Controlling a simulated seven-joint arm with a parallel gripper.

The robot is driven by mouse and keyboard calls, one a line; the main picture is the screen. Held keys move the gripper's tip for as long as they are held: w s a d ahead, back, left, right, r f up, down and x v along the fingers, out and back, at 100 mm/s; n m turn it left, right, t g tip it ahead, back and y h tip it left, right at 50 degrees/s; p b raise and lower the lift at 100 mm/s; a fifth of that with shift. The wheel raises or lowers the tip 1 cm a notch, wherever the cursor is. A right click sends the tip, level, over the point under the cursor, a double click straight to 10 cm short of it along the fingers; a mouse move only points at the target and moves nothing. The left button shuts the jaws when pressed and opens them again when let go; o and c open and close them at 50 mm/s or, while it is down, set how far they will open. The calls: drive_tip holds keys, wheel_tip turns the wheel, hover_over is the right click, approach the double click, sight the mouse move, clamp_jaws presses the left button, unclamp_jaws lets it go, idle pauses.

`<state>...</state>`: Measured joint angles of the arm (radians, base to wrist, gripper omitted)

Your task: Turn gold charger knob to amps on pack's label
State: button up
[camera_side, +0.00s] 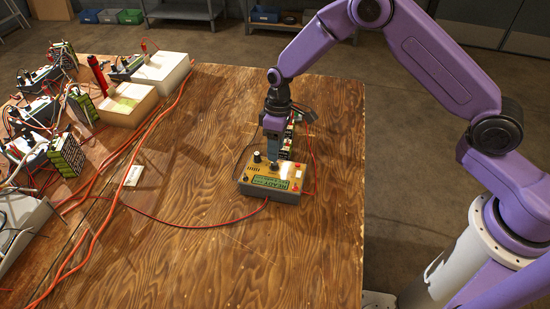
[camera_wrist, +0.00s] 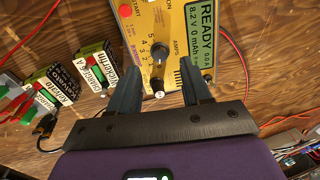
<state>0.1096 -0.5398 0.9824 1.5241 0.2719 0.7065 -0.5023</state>
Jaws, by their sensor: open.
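The gold charger (camera_side: 247,176) sits near the right side of the bench, its green screen reading READY, 8.2 V and 0.0 A in the wrist view. The round dark knob (camera_wrist: 160,52) is on its gold face, beside printed numbers and the word AMPS. A pack label (camera_wrist: 97,62) reads CHARGE with a blurred number, perhaps 6 A.
A second labelled pack (camera_wrist: 54,87) lies beside the first. A smaller black, white-topped knob (camera_wrist: 159,94) stands between my fingers. Red and black wires run around the charger. Other chargers and packs (camera_side: 67,153) crowd the left; the bench front is clear.

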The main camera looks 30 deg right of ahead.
sight(275, 164)
drive_tip(key=shift+s+a+f, duration=0.15)
drive_tip(key=shift+f, duration=0.95)
drive_tip(key=shift+s+a+f, duration=0.1)
drive_tip(key=shift+a+f, duration=0.05)
drive_tip(key=shift+f, duration=0.95)
clamp_jaws()
